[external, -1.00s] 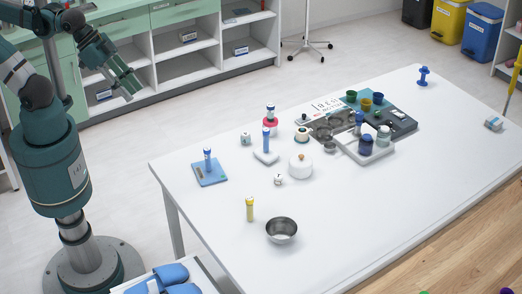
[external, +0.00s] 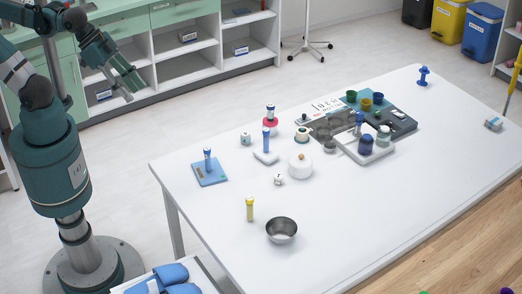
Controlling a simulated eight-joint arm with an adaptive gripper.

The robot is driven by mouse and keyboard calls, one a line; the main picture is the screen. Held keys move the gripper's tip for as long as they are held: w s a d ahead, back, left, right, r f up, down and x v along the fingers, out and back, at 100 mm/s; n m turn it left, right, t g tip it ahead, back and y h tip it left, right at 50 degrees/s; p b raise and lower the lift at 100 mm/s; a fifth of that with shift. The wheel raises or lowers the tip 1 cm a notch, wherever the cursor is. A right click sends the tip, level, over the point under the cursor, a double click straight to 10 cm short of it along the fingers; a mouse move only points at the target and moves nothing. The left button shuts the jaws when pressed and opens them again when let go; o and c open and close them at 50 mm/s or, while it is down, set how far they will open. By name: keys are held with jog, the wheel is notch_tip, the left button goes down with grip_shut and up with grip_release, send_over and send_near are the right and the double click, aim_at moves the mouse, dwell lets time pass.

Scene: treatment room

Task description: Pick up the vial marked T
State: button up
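Several small vials stand upright on the white table (external: 350,215); any letters on them are too small to read, so I cannot tell which is marked T. A blue-capped vial (external: 207,159) stands on a blue pad (external: 212,179). Another blue vial (external: 266,139) stands on a white block (external: 265,157). A third vial (external: 270,112) stands on a red round base (external: 270,125). A yellow-capped vial (external: 250,209) stands directly on the table. My gripper (external: 128,90) hangs well left of the table, in the air and far from every vial. Its finger opening is unclear.
A metal bowl (external: 281,231) stands near the yellow-capped vial. A white lidded pot (external: 300,165) and lettered cubes stand mid-table. The table's front right is clear.

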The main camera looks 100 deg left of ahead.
jog(key=w+a+r+m+g, duration=0.1)
jog(key=w+m, duration=0.1)
jog(key=w, duration=0.5)
jog(key=w+r+m+g, duration=0.1)
jog(key=w+r+m, duration=0.15)
jog(key=w, duration=0.45)
jog(key=m+g, duration=0.5)
jog(key=m, duration=0.7)
send_over(279, 175)
jog(key=f, duration=2.7)
jog(key=shift+s+f, duration=0.3)
jog(key=shift+w+a+f, duration=0.1)
jog(key=shift+w+f, duration=0.1)
jog(key=shift+f, duration=0.25)
jog(key=shift+f, duration=0.1)
jog(key=shift+f, duration=1.2)
jog(key=shift+f, duration=0.1)
